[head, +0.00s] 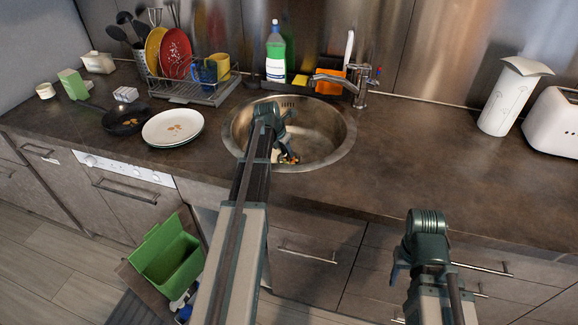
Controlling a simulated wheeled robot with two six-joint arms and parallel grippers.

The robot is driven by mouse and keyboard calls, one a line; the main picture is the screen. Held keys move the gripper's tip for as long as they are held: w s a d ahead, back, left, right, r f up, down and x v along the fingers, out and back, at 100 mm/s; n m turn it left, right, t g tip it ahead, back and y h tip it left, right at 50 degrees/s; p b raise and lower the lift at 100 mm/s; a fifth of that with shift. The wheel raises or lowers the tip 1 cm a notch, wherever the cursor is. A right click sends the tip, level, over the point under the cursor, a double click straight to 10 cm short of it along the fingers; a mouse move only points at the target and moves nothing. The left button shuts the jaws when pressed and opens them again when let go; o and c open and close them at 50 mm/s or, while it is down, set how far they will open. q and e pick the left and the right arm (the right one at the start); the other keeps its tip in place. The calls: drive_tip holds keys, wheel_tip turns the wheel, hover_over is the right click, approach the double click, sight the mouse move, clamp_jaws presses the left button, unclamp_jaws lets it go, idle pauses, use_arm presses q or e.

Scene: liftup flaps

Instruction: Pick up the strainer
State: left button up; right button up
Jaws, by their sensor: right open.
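The round metal sink (325,130) is set into the brown counter. Small coloured bits (289,158) lie low in the sink, by the tip of my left gripper; the strainer itself cannot be made out clearly there and is largely hidden by my arm. My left gripper (285,145) reaches down into the sink, just above or at these bits. Its fingers are too dark and small to tell whether they are open or holding anything. My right gripper (398,272) is open, in front of the counter's front edge, away from the sink.
A dish rack (195,92), green soap bottle (275,55) and tap (350,82) are behind. An open green bin (166,255) is below left.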

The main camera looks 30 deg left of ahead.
use_arm(q)
drive_tip(key=b+x, duration=0.3)
drive_tip(key=x, duration=0.1)
drive_tip(key=shift+f, duration=0.25)
drive_tip(key=shift+r, duration=0.15)
drive_tip(key=shift+c, duration=0.2)
clamp_jaws()
wheel_tip(320, 180, up, 10)
drive_tip(key=p, duration=1)
